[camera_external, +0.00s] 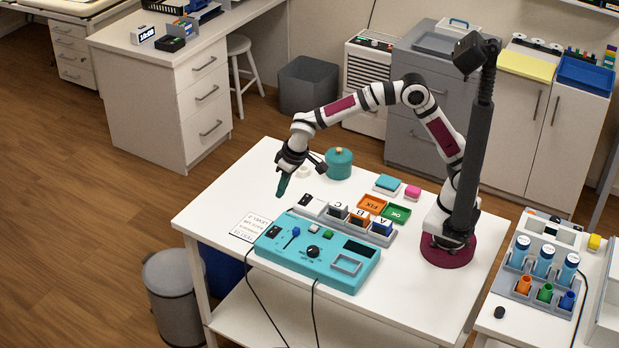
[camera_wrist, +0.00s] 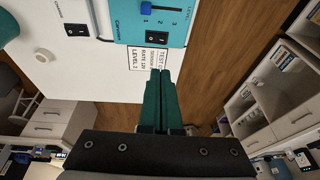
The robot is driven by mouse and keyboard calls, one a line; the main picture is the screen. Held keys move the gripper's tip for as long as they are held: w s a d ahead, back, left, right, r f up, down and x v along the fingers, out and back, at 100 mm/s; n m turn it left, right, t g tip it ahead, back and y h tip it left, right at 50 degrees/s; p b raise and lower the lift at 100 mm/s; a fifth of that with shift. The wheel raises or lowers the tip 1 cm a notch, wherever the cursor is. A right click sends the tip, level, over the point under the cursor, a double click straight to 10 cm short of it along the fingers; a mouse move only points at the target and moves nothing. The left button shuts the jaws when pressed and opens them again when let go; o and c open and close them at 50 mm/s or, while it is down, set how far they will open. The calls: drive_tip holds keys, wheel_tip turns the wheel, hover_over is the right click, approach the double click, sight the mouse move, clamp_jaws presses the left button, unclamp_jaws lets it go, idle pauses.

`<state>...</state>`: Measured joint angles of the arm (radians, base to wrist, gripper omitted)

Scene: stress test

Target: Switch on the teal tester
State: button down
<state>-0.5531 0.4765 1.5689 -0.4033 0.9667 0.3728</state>
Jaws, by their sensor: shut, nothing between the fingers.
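The teal tester (camera_external: 330,272) lies on the white table. Its panel has a black rocker switch (camera_external: 274,231) at the left end, a blue slider (camera_external: 292,236), a green button, a black knob and a dark display. In the wrist view the tester's edge (camera_wrist: 122,28) shows at the top, with the rocker switch (camera_wrist: 157,38) near the fingertips in the picture and the slider above it. My gripper (camera_external: 281,194) is shut and empty, pointing down above the table, beyond and above the tester's left end, apart from it. Its green fingers lie together in the wrist view (camera_wrist: 160,74).
A printed card (camera_external: 250,227) lies left of the tester. A white box with its own black switch (camera_external: 308,202) and a row of lettered bins stand behind it. A teal canister (camera_external: 339,163) stands farther back. Black cables hang over the table's front edge.

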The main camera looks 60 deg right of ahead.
sight(271, 232)
drive_tip(key=x, duration=0.8)
drive_tip(key=s+x, duration=0.1)
drive_tip(key=x, duration=0.4)
drive_tip(key=shift+a+f, duration=0.1)
drive_tip(key=shift+f, duration=0.15)
drive_tip(key=shift+a+f, duration=0.1)
drive_tip(key=shift+f, duration=0.25)
drive_tip(key=shift+a+f, duration=0.15)
drive_tip(key=shift+f, duration=0.15)
